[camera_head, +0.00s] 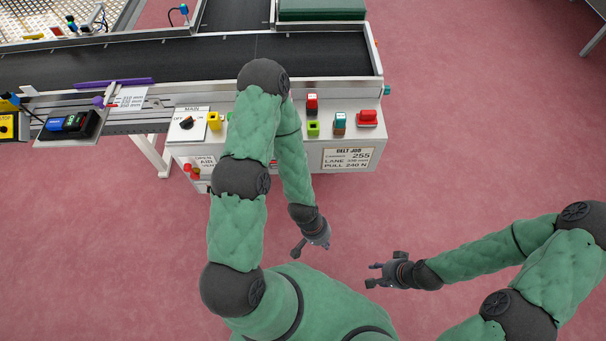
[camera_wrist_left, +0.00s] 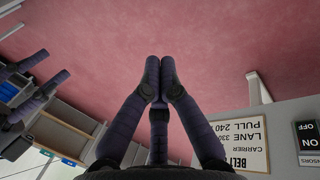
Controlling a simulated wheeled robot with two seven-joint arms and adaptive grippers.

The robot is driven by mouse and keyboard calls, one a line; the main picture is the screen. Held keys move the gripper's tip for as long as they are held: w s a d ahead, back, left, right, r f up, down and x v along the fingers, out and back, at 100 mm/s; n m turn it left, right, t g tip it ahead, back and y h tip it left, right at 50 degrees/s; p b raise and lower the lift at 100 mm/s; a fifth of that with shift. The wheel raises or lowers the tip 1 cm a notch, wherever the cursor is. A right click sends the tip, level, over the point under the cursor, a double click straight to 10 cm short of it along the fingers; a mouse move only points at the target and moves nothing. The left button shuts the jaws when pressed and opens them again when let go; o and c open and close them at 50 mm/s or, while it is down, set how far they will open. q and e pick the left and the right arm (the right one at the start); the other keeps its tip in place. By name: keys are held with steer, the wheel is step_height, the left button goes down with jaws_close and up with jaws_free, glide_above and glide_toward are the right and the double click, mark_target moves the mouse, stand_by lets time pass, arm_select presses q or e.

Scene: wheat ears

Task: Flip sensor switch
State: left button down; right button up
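A white control panel (camera_head: 262,121) faces me under the conveyor end. It has a MAIN rotary knob (camera_head: 186,123) and several coloured buttons. In the left wrist view, an upside-down dark switch (camera_wrist_left: 309,143) marked ON and OFF sits beside the belt job card (camera_wrist_left: 238,145). My right gripper (camera_head: 373,275) is open and empty over the floor.
The black conveyor belt (camera_head: 200,57) runs behind the panel. A tray with a blue and black device (camera_head: 68,123) and a yellow box (camera_head: 8,127) are at the left. A red button (camera_head: 367,117) stands at the panel's right end. The pink floor (camera_head: 480,120) is clear.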

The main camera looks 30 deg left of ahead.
arm_select(q)
steer(key=shift+a, duration=0.15)
steer(key=w+a+f+n+t+y+p, duration=0.1)
steer(key=w+a+f+t+y, duration=0.15)
steer(key=w+f, duration=0.35)
steer(key=w+a+f+n+t+y+p, duration=0.1)
steer(key=w+a+f+t, duration=0.25)
steer(key=w, duration=0.45)
steer(key=a+n+t+y+p, duration=0.1)
steer(key=a+t+y, duration=0.5)
steer(key=a+y, duration=0.2)
steer(key=shift+s+a+r+n+t+y, duration=0.3)
steer(key=shift+s+a+n+t+y, duration=0.1)
steer(key=shift+a, duration=0.2)
steer(key=shift+w, duration=0.1)
steer(key=b+x, duration=0.4)
steer(key=x, duration=1)
